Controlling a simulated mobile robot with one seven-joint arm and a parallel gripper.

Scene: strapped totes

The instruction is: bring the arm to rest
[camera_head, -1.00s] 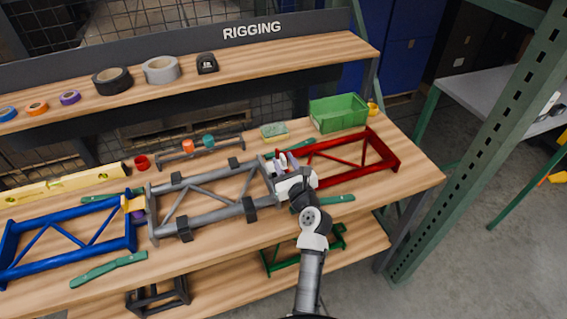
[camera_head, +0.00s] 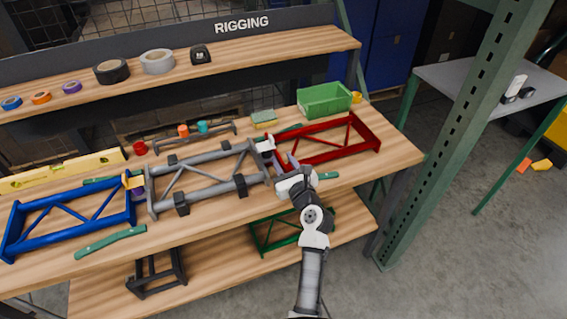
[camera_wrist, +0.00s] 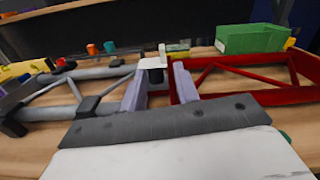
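My gripper (camera_head: 281,160) is at the near side of the joint between the grey frame (camera_head: 208,198) and the red frame (camera_head: 372,137). Its two pale purple fingers (camera_wrist: 160,68) are spread, with nothing visibly held between them. A white clip with a black part (camera_wrist: 155,70) sits at that joint, seen through the gap beyond the fingers. The white clip also shows in the head view (camera_head: 265,144), just past the fingertips; whether a finger touches it I cannot tell. My arm reaches in from the bottom of the head view.
A blue frame (camera_head: 70,232) joins the grey frame's left end at a yellow clip (camera_head: 133,181). A green bin (camera_head: 325,100), a sponge (camera_head: 263,117) and a small rack (camera_head: 195,137) stand behind. A green post (camera_head: 455,150) rises at right. Floor between post and side table is open.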

